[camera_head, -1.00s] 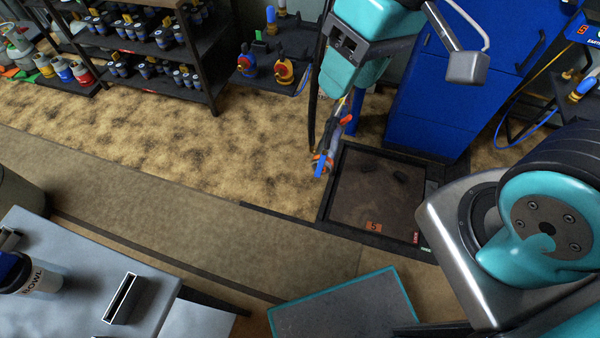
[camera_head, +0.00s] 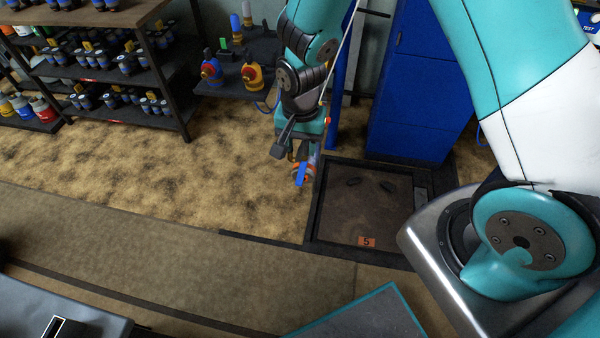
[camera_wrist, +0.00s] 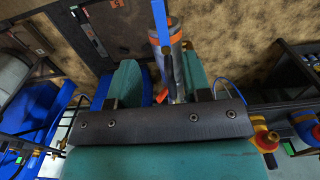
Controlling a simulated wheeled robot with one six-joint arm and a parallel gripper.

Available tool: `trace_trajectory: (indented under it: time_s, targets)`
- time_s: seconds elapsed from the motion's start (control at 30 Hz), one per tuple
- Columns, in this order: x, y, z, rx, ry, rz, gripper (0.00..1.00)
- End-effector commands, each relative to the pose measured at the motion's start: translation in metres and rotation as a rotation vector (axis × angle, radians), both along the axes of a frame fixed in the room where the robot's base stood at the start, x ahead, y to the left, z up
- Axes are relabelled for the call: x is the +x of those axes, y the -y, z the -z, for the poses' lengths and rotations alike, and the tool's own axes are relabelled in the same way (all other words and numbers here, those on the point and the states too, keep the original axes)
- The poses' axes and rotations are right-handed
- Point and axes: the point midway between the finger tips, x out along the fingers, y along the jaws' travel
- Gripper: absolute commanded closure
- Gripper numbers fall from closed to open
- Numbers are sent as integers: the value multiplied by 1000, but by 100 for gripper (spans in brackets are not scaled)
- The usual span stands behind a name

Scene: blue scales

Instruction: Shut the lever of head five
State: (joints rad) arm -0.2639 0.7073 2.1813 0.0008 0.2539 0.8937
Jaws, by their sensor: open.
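The filling head (camera_head: 311,160) hangs at the left edge of the scale platform tagged 5 (camera_head: 367,242). Its blue lever (camera_head: 301,174) sticks out at the lower end, beside orange parts. In the wrist view the head is a grey cylinder (camera_wrist: 178,72) with orange bands, and the blue lever (camera_wrist: 160,18) stands out along it, running off the top edge. My gripper (camera_wrist: 159,62) is open, with one teal finger on each side of the head and lever; I cannot tell if either touches. In the head view my gripper (camera_head: 304,147) is just above the lever, partly hidden by my wrist.
A blue cabinet (camera_head: 420,90) stands behind the scale. A dark shelf with red and yellow valve fittings (camera_head: 252,75) is left of my wrist, and a rack of small dark parts (camera_head: 110,70) farther left. The tan floor (camera_head: 150,165) in front is clear.

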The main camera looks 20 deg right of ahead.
Motion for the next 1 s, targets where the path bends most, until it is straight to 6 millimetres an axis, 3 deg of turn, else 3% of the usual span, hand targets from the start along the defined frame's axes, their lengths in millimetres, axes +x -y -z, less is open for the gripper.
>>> trace_trajectory:
  time_s: [0.2,0.43,0.6,0.9,1.0]
  targets:
    - [-1,0,53,-1,-4,-1,55]
    - [0,0,91,1,-1,-2,55]
    - [0,0,103,1,0,-2,55]
    - [0,0,104,2,1,-2,55]
    - [0,0,104,2,1,-2,76]
